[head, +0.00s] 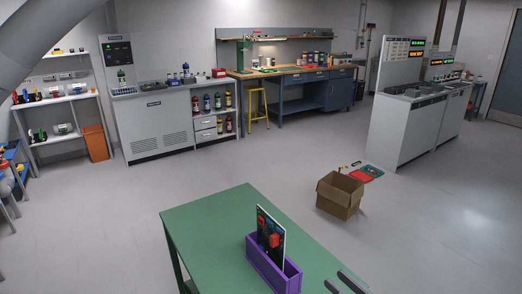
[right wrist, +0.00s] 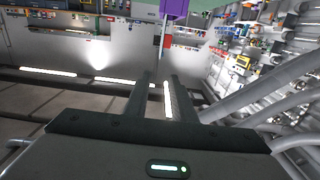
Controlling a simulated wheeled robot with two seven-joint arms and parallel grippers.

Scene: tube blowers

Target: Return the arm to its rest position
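My right gripper (head: 345,284) shows at the bottom edge of the head view, over the near right part of the green table (head: 205,217). In the right wrist view its two dark fingers (right wrist: 160,92) stand apart with nothing between them. A purple bin (head: 263,269) stands on the table to the left of the gripper, apart from it. A flat, upright item with red and dark parts (head: 270,240) stands in the bin. The purple bin also shows at the top of the right wrist view (right wrist: 174,9). My left gripper is out of view.
An open cardboard box (head: 339,197) stands on the floor beyond the table, with a red and green item (head: 366,173) behind it. Grey cabinets, a workbench (head: 285,77) and shelves line the back and left. The floor between is clear.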

